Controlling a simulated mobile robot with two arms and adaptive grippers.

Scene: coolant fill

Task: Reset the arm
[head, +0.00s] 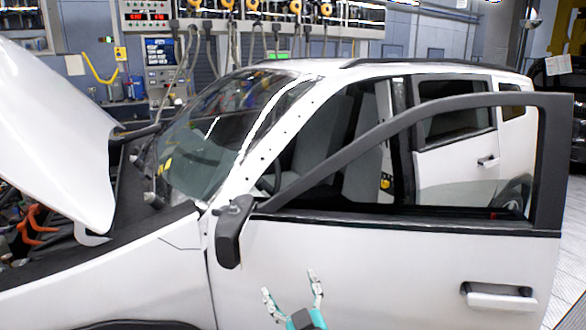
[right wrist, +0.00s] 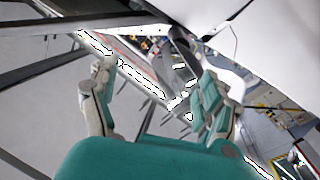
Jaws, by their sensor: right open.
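My right gripper (head: 292,288) is at the bottom middle of the head view, in front of the white car's front door (head: 400,275). Its two fingers are spread and nothing is between them. In the right wrist view, the fingers of the right gripper (right wrist: 155,98) are also wide apart and empty. The rest of my right arm is hidden below the head view. My left gripper does not show in either view.
The white car fills the head view, with its hood (head: 55,125) raised at the left. The front door stands open, with a black side mirror (head: 233,230) near it. Equipment with hanging hoses and a blue-grey cabinet (head: 160,65) stands behind the car.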

